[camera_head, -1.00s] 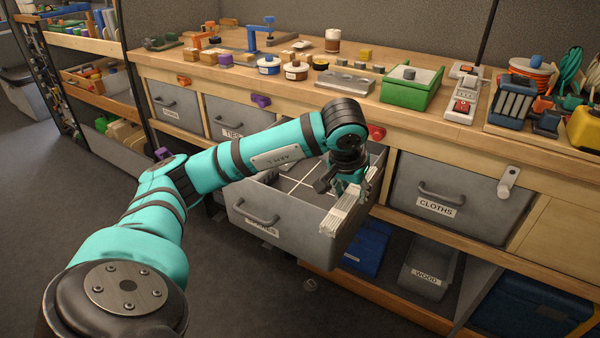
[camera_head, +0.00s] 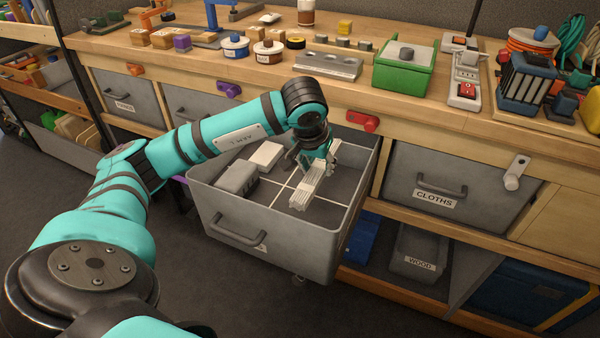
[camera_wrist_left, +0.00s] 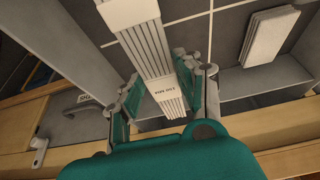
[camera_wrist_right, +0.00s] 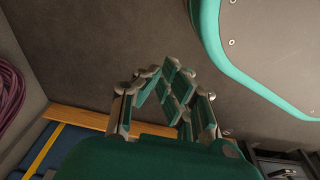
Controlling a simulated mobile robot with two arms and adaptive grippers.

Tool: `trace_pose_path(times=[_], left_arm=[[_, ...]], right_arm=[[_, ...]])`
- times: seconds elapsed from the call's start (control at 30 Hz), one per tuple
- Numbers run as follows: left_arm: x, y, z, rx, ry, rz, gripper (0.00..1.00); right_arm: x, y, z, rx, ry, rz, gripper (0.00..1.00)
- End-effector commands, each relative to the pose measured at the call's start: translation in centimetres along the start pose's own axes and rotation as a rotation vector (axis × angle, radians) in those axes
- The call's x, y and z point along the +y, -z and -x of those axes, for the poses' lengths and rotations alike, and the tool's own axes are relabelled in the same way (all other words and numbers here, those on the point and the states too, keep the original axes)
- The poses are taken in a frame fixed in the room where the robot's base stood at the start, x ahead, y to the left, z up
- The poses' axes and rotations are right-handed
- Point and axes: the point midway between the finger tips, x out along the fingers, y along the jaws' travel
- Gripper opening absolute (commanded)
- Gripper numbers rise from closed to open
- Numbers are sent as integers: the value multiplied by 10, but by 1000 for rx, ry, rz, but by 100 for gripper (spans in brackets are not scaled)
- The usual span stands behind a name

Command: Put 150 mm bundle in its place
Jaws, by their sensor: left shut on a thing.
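My left gripper (camera_head: 318,160) is shut on a pale, ribbed bundle (camera_head: 307,188), which it holds tilted over the open grey drawer (camera_head: 285,235). In the left wrist view, the bundle (camera_wrist_left: 148,45) runs away between the fingers (camera_wrist_left: 160,85) and carries a small printed label, upside down there. White lines divide the drawer floor into compartments. The bundle hangs above the right-hand part; I cannot tell whether it touches the floor. My right gripper (camera_wrist_right: 163,85) shows only in its own wrist view, with nothing between its fingers; its opening is unclear.
A grey block (camera_head: 237,178) and a white block (camera_head: 265,156) lie in the drawer's left part. The workbench (camera_head: 440,120) behind carries a green box (camera_head: 403,75) and a metal rail block (camera_head: 328,65). The closed CLOTHS drawer (camera_head: 400,190) is at right.

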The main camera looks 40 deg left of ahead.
Motion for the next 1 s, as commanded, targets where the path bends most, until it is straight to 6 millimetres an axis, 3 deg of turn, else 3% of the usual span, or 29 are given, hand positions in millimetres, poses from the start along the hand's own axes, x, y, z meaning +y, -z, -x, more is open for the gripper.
trace_pose_path(times=[0.1, 0.53, 1.0], left_arm=[[0, -9, -21, -2, -1, 0, 2], [0, -27, -64, -2, 0, 0, 2], [0, -28, -67, 2, -1, 0, 2]], right_arm=[[1, 5, 4, 4, -1, -1, 0], [1, 18, 15, 13, -2, -3, 0], [2, 19, 17, 7, -3, -4, 0]])
